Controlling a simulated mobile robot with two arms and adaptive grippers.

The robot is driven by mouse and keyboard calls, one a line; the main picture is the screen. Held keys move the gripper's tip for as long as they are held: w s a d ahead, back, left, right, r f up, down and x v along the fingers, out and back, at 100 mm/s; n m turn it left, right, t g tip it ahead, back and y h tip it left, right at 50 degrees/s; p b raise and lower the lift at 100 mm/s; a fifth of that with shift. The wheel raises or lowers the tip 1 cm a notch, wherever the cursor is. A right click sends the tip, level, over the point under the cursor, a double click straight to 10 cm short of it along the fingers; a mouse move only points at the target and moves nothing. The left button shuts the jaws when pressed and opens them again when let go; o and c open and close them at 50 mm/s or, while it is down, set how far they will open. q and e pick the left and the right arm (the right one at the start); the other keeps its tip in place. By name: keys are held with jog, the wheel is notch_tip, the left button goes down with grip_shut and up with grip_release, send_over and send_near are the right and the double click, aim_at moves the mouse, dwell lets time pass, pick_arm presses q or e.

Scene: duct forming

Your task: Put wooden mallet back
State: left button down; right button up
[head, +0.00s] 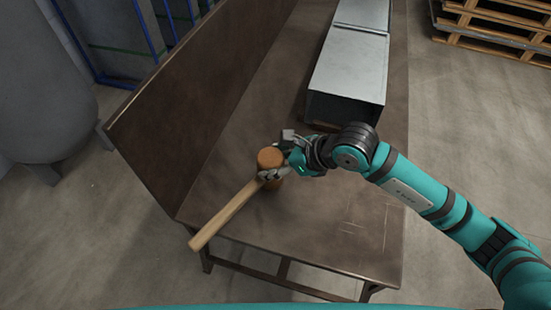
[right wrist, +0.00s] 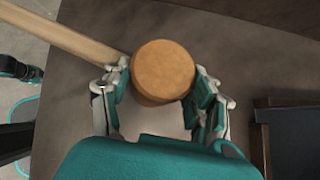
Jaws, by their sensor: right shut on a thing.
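The wooden mallet has a round brown head (head: 270,157) and a long pale handle (head: 226,215). In the head view it is at the left part of the brown workbench (head: 345,225), with the handle pointing toward the lower left. My right gripper (head: 272,174) is shut on the mallet at its head. In the right wrist view the mallet head's round end (right wrist: 163,70) sits between the two fingers (right wrist: 165,95), and the handle (right wrist: 70,35) runs to the upper left. I cannot tell whether the mallet touches the bench. My left gripper is not in view.
A grey sheet-metal duct (head: 348,70) lies on the bench beyond my right gripper. A raised brown back panel (head: 200,95) runs along the bench's left side. Wooden pallets (head: 500,28) stand on the floor at the upper right. The bench's near right part is clear.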

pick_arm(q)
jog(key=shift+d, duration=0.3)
pick_arm(e)
jog(key=o, duration=1.2)
jog(key=shift+f, duration=0.15)
jog(key=o, duration=0.4)
jog(key=shift+o, duration=0.2)
jog(key=shift+s+d+r, duration=0.15)
jog(key=shift+d+r, duration=0.1)
jog(key=shift+r, duration=0.1)
pick_arm(q)
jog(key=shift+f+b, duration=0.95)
jog(key=shift+b, duration=0.05)
pick_arm(e)
jog(key=v, duration=1.1)
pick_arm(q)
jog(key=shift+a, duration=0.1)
pick_arm(e)
jog(key=shift+d+r, duration=0.1)
